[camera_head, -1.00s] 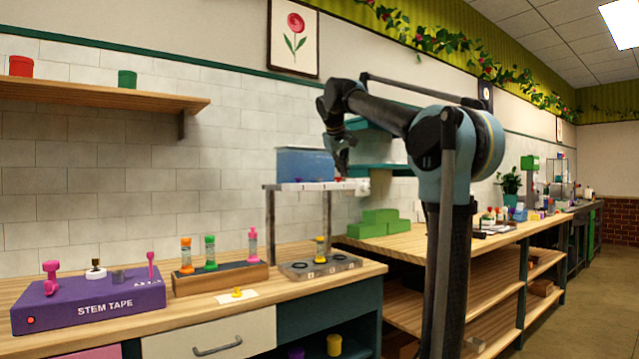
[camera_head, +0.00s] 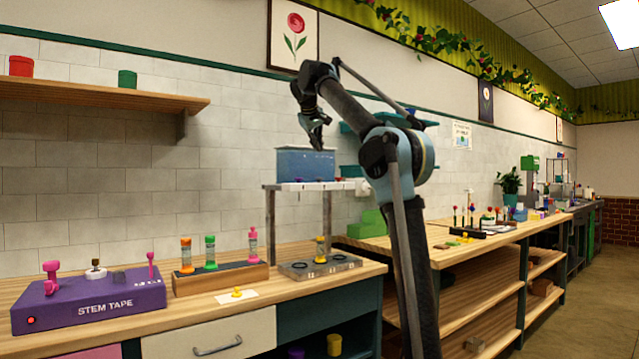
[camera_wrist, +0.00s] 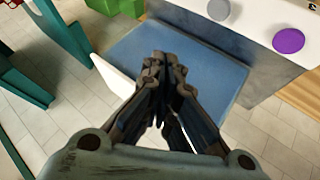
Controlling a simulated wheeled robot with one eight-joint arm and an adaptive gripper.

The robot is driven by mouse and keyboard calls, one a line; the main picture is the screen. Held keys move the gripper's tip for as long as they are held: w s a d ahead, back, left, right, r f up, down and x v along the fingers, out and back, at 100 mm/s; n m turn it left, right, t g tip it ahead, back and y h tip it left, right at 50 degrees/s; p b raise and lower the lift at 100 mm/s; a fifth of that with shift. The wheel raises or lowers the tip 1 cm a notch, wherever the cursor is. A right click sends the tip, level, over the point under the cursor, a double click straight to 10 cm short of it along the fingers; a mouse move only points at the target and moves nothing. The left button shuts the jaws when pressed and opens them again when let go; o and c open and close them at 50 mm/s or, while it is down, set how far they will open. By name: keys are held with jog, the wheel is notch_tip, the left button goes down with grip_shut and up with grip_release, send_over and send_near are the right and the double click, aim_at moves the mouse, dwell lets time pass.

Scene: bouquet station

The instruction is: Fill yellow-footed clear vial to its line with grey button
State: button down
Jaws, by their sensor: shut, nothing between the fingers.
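A small yellow piece, likely the vial with the yellow foot (camera_head: 320,246), stands in the grey base tray under the dispenser; its clear part and fill line are too small to make out. The dispenser's raised white bar (camera_head: 292,187) carries small coloured buttons. In the wrist view, a grey button (camera_wrist: 217,10) and a purple button (camera_wrist: 288,40) sit on this white bar at the top right. My gripper (camera_head: 322,146) is shut and empty above the blue tank (camera_head: 300,164) behind the bar. The wrist view shows the fingers (camera_wrist: 166,68) over the tank's blue top, apart from both buttons.
A wooden rack (camera_head: 222,279) holds orange, green and pink vials. A purple stem tape box (camera_head: 90,302) stands left. A yellow piece (camera_head: 237,292) lies on a white card. Green blocks (camera_head: 372,224) and a teal shelf stand right of the dispenser.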

jog(key=shift+f, duration=4.4)
jog(key=shift+f, duration=0.1)
jog(key=shift+f, duration=0.25)
jog(key=shift+f, duration=0.6)
jog(key=shift+r, duration=1)
jog(key=shift+r, duration=2.5)
